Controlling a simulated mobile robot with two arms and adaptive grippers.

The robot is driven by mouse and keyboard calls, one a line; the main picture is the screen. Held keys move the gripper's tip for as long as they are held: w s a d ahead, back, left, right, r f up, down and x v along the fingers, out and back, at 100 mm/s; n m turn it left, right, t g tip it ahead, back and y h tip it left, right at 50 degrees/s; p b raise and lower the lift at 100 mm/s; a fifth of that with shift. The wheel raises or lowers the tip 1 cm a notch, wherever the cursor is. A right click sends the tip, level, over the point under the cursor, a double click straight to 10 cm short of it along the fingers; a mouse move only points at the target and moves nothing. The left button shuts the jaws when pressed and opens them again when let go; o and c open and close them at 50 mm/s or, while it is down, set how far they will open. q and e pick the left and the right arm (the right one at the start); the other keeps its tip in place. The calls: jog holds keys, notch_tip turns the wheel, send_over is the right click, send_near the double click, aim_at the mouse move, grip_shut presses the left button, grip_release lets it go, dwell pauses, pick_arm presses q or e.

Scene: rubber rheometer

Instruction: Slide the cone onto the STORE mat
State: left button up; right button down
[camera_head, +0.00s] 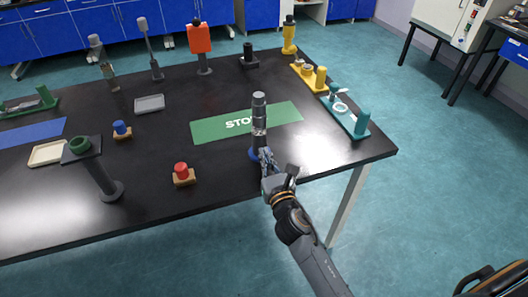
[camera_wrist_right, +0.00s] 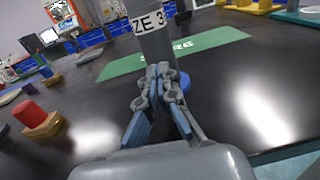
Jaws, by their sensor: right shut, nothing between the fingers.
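The cone (camera_head: 259,112) is a tall grey upright piece with a white label and a blue base, standing on the black table. Its base is just in front of the near edge of the green STORE mat (camera_head: 208,131), and its upper part hides some of the lettering. In the wrist view the cone (camera_wrist_right: 155,45) shows part of its label, "ZE 3", with the mat (camera_wrist_right: 215,39) behind it. My right gripper (camera_head: 264,157) is shut and empty, low on the near side of the cone; its fingertips (camera_wrist_right: 161,72) overlap the cone, and I cannot tell whether they touch. My left gripper is not in view.
A red button on a wooden block (camera_head: 183,175) and a dark stand with a green ring (camera_head: 82,145) are left of the cone. A teal holder (camera_head: 361,125) and a yellow holder (camera_head: 319,80) stand right of the mat. The table's near edge is close to my right gripper.

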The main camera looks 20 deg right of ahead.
jog(key=shift+w, duration=0.6)
